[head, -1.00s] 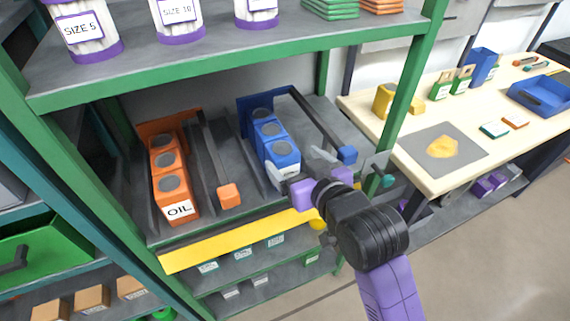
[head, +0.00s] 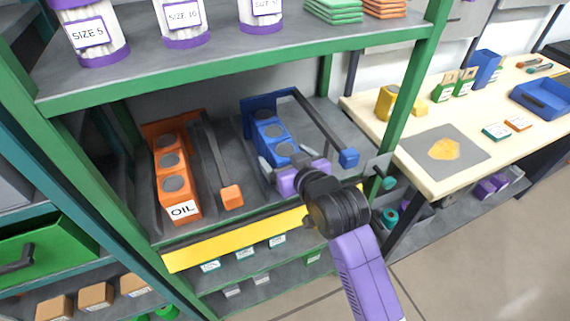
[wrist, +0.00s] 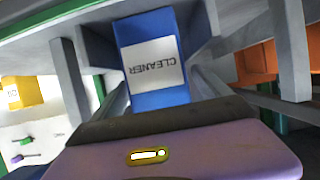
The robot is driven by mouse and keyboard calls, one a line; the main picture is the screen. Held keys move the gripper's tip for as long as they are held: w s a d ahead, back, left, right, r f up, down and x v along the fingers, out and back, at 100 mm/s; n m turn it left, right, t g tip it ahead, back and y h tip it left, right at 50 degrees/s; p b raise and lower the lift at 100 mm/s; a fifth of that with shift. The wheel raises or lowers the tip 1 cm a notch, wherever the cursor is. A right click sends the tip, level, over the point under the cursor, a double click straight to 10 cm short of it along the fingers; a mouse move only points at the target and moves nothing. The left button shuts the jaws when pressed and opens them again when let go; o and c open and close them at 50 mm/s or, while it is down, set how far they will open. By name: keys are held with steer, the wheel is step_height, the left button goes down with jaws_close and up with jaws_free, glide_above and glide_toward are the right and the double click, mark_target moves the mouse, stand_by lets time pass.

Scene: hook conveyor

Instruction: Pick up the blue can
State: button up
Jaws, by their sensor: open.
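Blue cans stand in a row in a blue-backed lane on the middle shelf. The front blue can (head: 283,151) is partly hidden by my gripper (head: 289,163). In the wrist view the blue can (wrist: 150,98) faces the camera, its white CLEANER label upside down. My gripper is open, in front of the row, with the purple palm close to the front can. Grey bars show on both sides of the can in the wrist view; I cannot tell whether the fingers touch it.
Orange OIL cans (head: 173,188) stand in the lane to the left. A pusher arm with an orange block (head: 231,196) and one with a blue block (head: 348,157) flank the lanes. A yellow strip (head: 235,244) edges the shelf. A green post (head: 408,110) stands to the right.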

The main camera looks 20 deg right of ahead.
steer(key=c, duration=1.7)
steer(key=shift+r, duration=0.1)
jaws_close()
